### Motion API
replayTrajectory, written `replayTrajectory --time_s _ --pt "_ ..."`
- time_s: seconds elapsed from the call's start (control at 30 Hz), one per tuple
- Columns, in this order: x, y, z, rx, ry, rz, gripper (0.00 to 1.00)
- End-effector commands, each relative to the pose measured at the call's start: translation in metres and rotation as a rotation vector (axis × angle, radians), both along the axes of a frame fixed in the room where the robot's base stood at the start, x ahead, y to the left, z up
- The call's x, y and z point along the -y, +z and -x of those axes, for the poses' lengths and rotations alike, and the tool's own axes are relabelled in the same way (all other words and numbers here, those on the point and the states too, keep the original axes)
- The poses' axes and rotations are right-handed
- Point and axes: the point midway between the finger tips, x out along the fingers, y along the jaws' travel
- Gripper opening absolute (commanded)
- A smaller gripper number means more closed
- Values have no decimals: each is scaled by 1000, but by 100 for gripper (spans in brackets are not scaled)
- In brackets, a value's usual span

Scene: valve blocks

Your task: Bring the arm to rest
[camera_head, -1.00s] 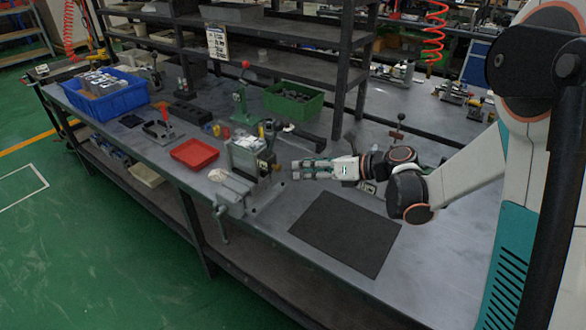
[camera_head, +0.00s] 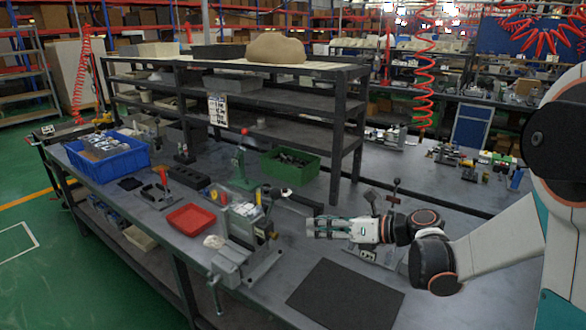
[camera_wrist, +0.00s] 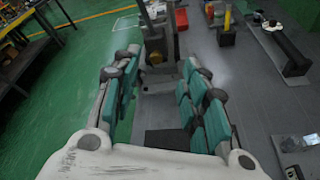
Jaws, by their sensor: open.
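My gripper (camera_head: 318,229) is held above the grey workbench (camera_head: 258,290), pointing left toward the clamp fixture (camera_head: 246,222). In the wrist view the gripper (camera_wrist: 158,95) has its two teal-padded fingers spread apart with nothing between them. The arm is bent, with the forearm roughly level above the bench.
A black mat (camera_head: 345,296) lies on the bench below the arm. A red tray (camera_head: 190,220), a blue bin (camera_head: 108,155) of parts and a green bin (camera_head: 290,164) stand farther left and back.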

Motion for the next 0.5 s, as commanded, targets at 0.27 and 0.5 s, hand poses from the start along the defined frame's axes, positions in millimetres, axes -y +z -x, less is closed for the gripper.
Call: replayTrajectory --time_s 0.27,0.5 --pt "16 147 -26 -6 -392 -454 40" --pt "78 224 -13 -154 -765 -960 40"
